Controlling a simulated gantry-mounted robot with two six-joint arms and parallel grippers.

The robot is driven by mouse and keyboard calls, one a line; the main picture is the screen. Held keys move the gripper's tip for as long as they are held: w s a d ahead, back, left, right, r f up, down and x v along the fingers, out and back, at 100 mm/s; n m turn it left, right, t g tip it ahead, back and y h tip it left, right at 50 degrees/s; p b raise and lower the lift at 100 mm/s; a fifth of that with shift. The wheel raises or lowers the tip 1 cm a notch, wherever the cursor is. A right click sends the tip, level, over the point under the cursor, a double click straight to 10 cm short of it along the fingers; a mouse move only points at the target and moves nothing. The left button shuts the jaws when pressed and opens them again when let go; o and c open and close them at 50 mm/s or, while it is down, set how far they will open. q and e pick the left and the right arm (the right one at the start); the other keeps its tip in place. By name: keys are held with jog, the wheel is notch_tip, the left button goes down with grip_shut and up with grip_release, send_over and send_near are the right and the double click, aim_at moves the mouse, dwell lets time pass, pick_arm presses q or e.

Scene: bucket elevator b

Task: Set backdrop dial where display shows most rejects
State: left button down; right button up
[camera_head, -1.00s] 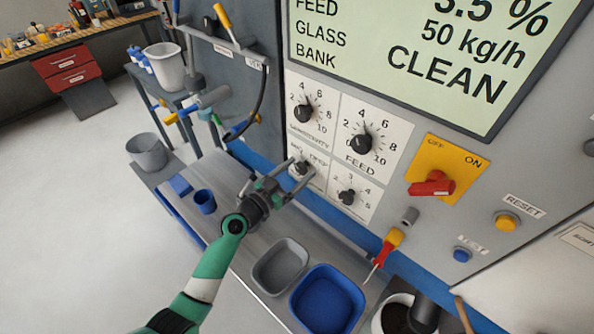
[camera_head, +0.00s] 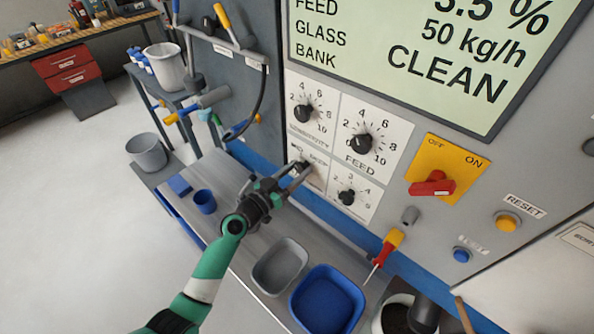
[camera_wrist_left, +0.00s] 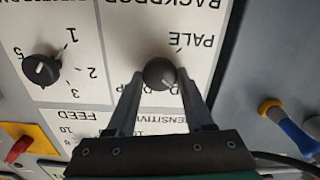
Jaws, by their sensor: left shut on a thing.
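The backdrop dial (camera_wrist_left: 158,73) is a small dark round knob on a white panel, seen upside down in the left wrist view near the word PALE. My left gripper (camera_wrist_left: 160,82) has one finger on each side of it and is shut on it. In the head view my left gripper (camera_head: 297,170) reaches the panel from the left and partly hides the dial and its labels. The dial's exact setting is hard to read. The display (camera_head: 430,50) shows 3.5 %, 50 kg/h and CLEAN, with its top cut off. My right gripper is not in view.
Close by are the sensitivity dial (camera_head: 304,112), the feed dial (camera_head: 362,143) and another dial (camera_head: 347,196). A red switch (camera_head: 432,187) and a yellow reset button (camera_head: 507,222) are further right. A grey tray (camera_head: 280,268) and a blue tray (camera_head: 327,300) stand below.

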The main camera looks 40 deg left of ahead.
pick_arm(q)
jog(key=n, duration=0.7)
jog(key=shift+a, duration=0.1)
jog(key=n, duration=0.4)
jog(key=shift+p, duration=0.35)
jog(key=shift+a+f+n+p, duration=0.15)
jog(key=shift+n+p, duration=0.15)
jog(key=shift+n, duration=1.8)
jog(key=shift+c, duration=1.6)
grip_release()
jog(key=shift+s, duration=0.1)
